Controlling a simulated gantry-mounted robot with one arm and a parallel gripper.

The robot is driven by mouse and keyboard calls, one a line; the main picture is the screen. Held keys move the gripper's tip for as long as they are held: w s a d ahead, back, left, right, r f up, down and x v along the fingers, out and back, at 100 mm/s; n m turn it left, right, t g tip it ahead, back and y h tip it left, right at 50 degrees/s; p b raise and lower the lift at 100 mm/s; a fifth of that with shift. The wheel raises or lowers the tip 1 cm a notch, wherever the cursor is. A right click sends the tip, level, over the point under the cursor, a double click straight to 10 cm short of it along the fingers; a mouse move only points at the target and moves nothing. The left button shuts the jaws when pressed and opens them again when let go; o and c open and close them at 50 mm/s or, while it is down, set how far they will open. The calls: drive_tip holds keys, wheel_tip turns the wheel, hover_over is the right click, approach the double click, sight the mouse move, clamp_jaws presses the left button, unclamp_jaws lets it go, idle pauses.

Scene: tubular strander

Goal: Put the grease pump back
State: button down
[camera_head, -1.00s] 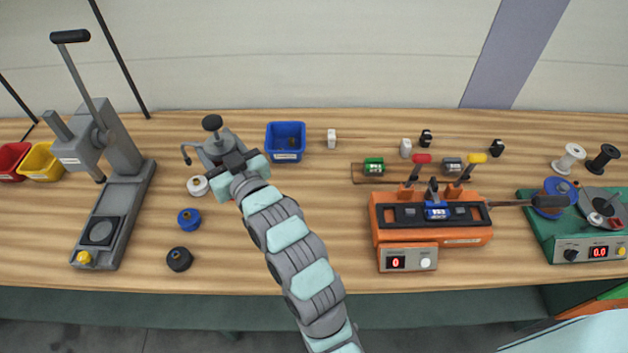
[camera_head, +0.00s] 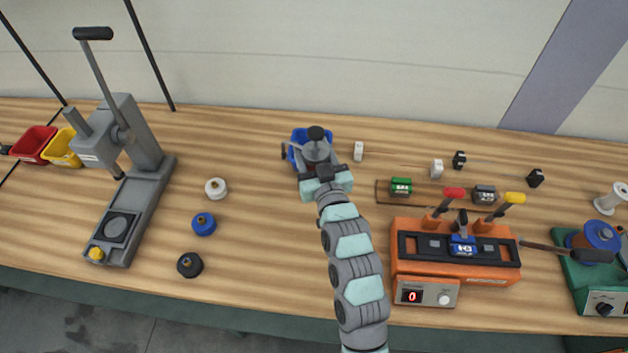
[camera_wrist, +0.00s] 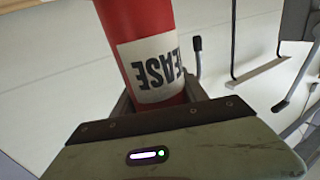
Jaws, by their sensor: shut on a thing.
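The grease pump (camera_head: 316,150) is in my gripper (camera_head: 322,172). In the head view I see its grey top, black knob and a thin side part on the left. In the wrist view its red body (camera_wrist: 140,30) stands between the fingers with a white label, on which "EASE" reads upside down. My gripper is shut on this red body. The pump covers much of the blue bin (camera_head: 296,139) behind it. The pump's lower end is hidden, so I cannot tell its height over the bench.
A grey lever press (camera_head: 150,165) stands at left, with yellow (camera_head: 62,148) and red (camera_head: 35,143) bins behind. White (camera_head: 215,188), blue (camera_head: 204,223) and black (camera_head: 190,264) spools lie right of it. An orange machine (camera_head: 455,255) stands at right. The bench between spools and my arm is clear.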

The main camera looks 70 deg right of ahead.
wheel_tip(320, 180, down, 11)
drive_tip(key=shift+f+b, duration=0.15)
drive_tip(key=shift+b, duration=0.25)
drive_tip(key=shift+f, duration=0.15)
drive_tip(key=c, duration=0.6)
unclamp_jaws()
drive_tip(key=v, duration=1.2)
drive_tip(key=shift+o, duration=0.5)
